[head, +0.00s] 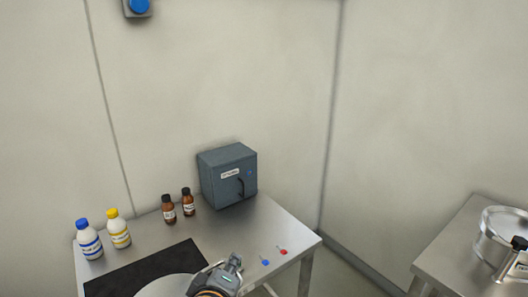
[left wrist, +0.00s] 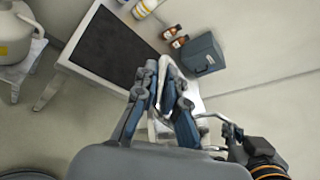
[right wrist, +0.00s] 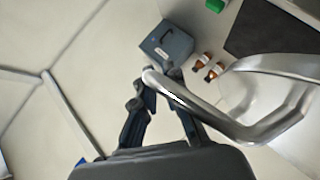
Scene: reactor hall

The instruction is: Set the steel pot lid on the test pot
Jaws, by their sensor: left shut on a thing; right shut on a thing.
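The steel pot lid (head: 165,288) shows as a pale disc cut off by the bottom edge of the head view. My right gripper (head: 230,268) is at its right side. In the right wrist view, that gripper (right wrist: 160,85) is shut on the lid's curved metal handle (right wrist: 220,118). In the left wrist view, my left gripper (left wrist: 166,90) is shut on a silvery loop that looks like the lid's other handle (left wrist: 172,72). A round steel vessel, apparently the test pot (head: 487,246), stands on the right table, partly cut off by the frame.
The steel table (head: 262,222) holds a black mat (head: 130,275), white bottles (head: 89,241), brown bottles (head: 168,209), a grey box (head: 228,176) and small red and blue items. Floor separates it from the right table (head: 452,258). A beige vessel (left wrist: 14,40) stands left in the left wrist view.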

